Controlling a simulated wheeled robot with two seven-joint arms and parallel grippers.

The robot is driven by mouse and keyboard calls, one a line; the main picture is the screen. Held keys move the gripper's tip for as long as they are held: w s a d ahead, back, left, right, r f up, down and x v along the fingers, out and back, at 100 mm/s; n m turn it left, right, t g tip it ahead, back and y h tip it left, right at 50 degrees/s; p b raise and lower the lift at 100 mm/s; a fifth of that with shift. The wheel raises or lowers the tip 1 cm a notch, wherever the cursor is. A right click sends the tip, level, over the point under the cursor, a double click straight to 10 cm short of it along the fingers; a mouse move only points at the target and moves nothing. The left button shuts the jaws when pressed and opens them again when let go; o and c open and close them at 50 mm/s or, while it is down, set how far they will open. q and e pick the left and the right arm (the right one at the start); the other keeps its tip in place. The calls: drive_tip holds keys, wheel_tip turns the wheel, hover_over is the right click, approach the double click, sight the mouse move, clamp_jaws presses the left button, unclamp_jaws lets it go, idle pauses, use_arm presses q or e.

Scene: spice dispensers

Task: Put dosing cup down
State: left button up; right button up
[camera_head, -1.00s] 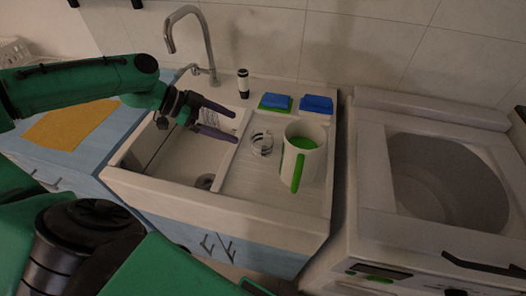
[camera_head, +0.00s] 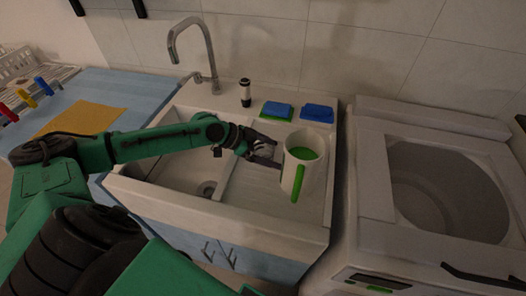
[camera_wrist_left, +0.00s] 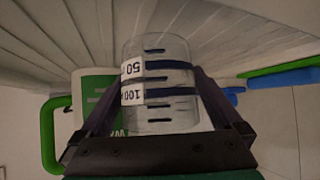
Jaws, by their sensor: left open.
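The dosing cup (camera_wrist_left: 158,105) is clear, with dark level bands and white labels reading 50 and 100. It stands on the sink's ribbed drainboard (camera_head: 250,188). In the head view the cup (camera_head: 263,151) is partly hidden by my left gripper (camera_head: 276,155). The gripper is open, with one finger on each side of the cup. The wrist view also shows the cup between the spread fingers; whether they touch it I cannot tell. My right gripper is not in view.
Blue-and-green sponges (camera_head: 277,110) and a black-and-white bottle (camera_head: 245,93) line the back ledge. The sink basin lies left, a washing machine (camera_head: 365,200) right.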

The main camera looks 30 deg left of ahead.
use_arm(q)
drive_tip(key=c, duration=1.3)
